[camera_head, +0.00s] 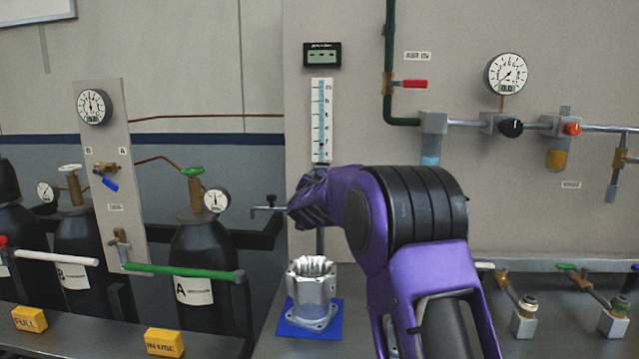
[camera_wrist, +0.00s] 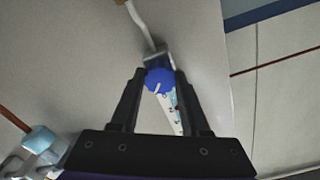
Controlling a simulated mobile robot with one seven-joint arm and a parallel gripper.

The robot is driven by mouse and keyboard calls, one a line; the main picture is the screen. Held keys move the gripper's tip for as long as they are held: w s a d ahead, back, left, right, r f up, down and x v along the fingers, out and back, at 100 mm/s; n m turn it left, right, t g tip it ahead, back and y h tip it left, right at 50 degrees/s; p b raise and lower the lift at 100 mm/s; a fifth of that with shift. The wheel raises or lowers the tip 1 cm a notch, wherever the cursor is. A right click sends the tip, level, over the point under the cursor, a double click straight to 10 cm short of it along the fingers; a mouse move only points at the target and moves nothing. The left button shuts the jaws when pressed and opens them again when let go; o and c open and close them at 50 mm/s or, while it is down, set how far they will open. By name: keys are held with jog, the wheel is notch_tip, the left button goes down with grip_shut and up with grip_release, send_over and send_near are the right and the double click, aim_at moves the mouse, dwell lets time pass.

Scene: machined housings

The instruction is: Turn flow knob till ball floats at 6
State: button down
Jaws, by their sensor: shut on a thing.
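The flow knob (camera_wrist: 158,82) is a blue round knob with a white mark, on a block at one end of the flowmeter scale (camera_wrist: 172,112). My gripper (camera_wrist: 160,76) is shut on the knob, with one finger on each side of it. In the head view, the flowmeter (camera_head: 322,118) is a tall white scale with a bluish tube, upright on the panel. My purple arm hides the knob and the fingertips there. The ball and its height on the scale are too small to tell.
A metal housing (camera_head: 312,285) stands on a blue mat (camera_head: 290,328) on the bench below my arm. A small display (camera_head: 322,56) hangs above the flowmeter. A green pipe (camera_head: 388,60) with a red-handled valve (camera_head: 414,84) runs to the right. Black cylinders (camera_head: 200,255) stand at left.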

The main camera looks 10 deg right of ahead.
jog(key=m, duration=2.3)
jog(key=shift+f+m, duration=0.15)
jog(key=shift+m, duration=0.25)
jog(key=shift+c, duration=1.9)
grip_release()
jog(key=shift+s, duration=0.15)
jog(key=v, duration=1.7)
